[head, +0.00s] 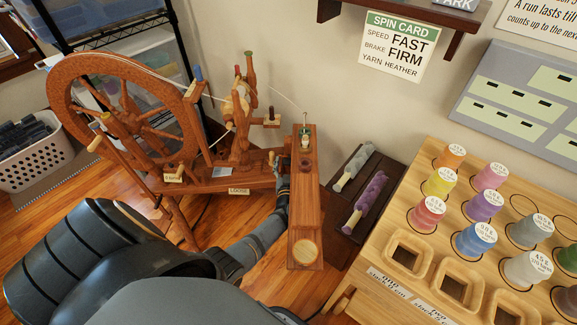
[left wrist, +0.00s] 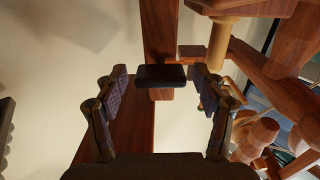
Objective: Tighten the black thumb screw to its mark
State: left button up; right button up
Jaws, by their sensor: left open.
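The black thumb screw (left wrist: 160,75) shows in the left wrist view as a dark block against a reddish wooden beam (left wrist: 160,30). My left gripper (left wrist: 160,85) is open, with one finger on each side of the screw and a visible gap to each. In the head view my left gripper (head: 282,180) is beside the spinning wheel's upright plank (head: 306,215), partly hidden by it. I cannot pick out the screw there. A label reading "LOOSE" (head: 239,190) is on the wheel's base. No mark on the screw can be made out. My right gripper is not in view.
The large spinning wheel (head: 62,80) stands at the left. A dark rack with yarn rolls (head: 350,230) is right of the plank. A wooden stand with several cones of thread (head: 395,240) fills the right. A white basket (head: 60,165) is far left.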

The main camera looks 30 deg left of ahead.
pick_arm(q)
jog(key=v, duration=1.1)
jog(key=shift+s+d, duration=0.2)
jog(key=shift+f, duration=0.15)
jog(key=s+d+f+m+g+h, duration=0.25)
jog(key=d+f+h, duration=0.2)
jog(key=f, duration=0.25)
jog(key=s+d+f+m+g+h, duration=0.2)
jog(key=s+d+f+m+h, duration=0.25)
jog(key=f, duration=0.25)
jog(key=s+f+g+h, duration=0.1)
jog(key=s+f+g, duration=0.4)
jog(key=s+f, duration=0.15)
jog(key=s+a+f+g+y, duration=0.1)
jog(key=s+a+f+g, duration=0.15)
jog(key=s, duration=0.35)
jog(key=s+a+f+g+y, duration=0.1)
jog(key=s+a+g, duration=0.15)
jog(key=s, duration=0.35)
jog(key=s+a+r+p, duration=0.1)
jog(key=s+r+p, duration=0.9)
jog(key=p, duration=1.1)
jog(key=s, duration=0.4)
jog(key=shift+p, duration=0.3)
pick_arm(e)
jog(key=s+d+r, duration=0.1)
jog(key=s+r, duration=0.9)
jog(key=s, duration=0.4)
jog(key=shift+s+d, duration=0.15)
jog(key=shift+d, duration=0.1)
